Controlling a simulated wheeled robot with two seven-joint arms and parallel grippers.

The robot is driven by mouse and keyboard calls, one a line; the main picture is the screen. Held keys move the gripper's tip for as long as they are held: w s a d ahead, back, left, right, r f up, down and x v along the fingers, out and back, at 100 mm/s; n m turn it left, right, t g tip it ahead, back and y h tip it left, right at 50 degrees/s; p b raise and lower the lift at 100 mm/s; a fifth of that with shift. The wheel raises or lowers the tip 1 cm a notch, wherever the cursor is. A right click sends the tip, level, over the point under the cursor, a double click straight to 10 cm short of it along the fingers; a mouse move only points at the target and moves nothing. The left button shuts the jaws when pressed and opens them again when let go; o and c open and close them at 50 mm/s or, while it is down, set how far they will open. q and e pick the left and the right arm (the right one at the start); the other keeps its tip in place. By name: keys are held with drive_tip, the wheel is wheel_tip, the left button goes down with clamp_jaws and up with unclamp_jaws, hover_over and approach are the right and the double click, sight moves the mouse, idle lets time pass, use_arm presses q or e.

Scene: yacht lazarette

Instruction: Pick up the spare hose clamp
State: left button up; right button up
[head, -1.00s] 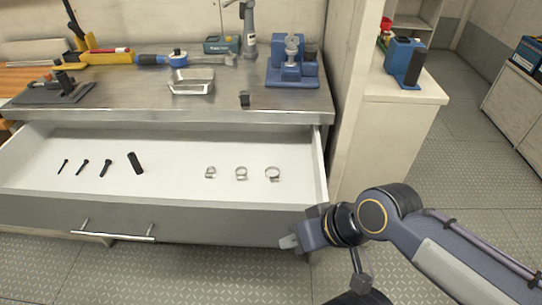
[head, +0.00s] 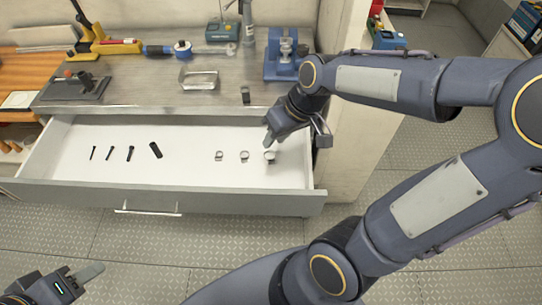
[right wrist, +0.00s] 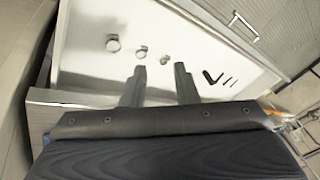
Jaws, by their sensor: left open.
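Three small metal hose clamps lie in a row on the white floor of the open drawer (head: 190,178): a left one (head: 219,156), a middle one (head: 244,156) and a larger right one (head: 269,156). I cannot tell which is the spare. They also show in the right wrist view as the large clamp (right wrist: 112,43), the middle clamp (right wrist: 141,52) and the small clamp (right wrist: 165,60). My right gripper (head: 268,139) is above the drawer's right part, close to the right clamp in the picture, its fingers apart and empty. My left gripper (head: 82,284) is open at the bottom left, away from the drawer.
Several black bolts and pins (head: 130,153) lie in the drawer's left half. The workbench top (head: 140,85) above holds a metal tray (head: 198,79), a blue vise-like tool (head: 284,60) and a small dark item (head: 245,95). A cabinet side stands right of the drawer.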

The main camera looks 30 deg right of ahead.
drive_tip(key=w+d+f+n+g+h, duration=0.2)
drive_tip(key=w+f, duration=0.6)
drive_tip(key=f, duration=0.1)
drive_tip(key=n+g+h, duration=0.1)
approach(266, 158)
wheel_tip(266, 158, down, 8)
drive_tip(key=shift+a+r+p, duration=0.1)
drive_tip(key=shift+a+p, duration=0.05)
drive_tip(key=shift+p, duration=0.55)
clamp_jaws()
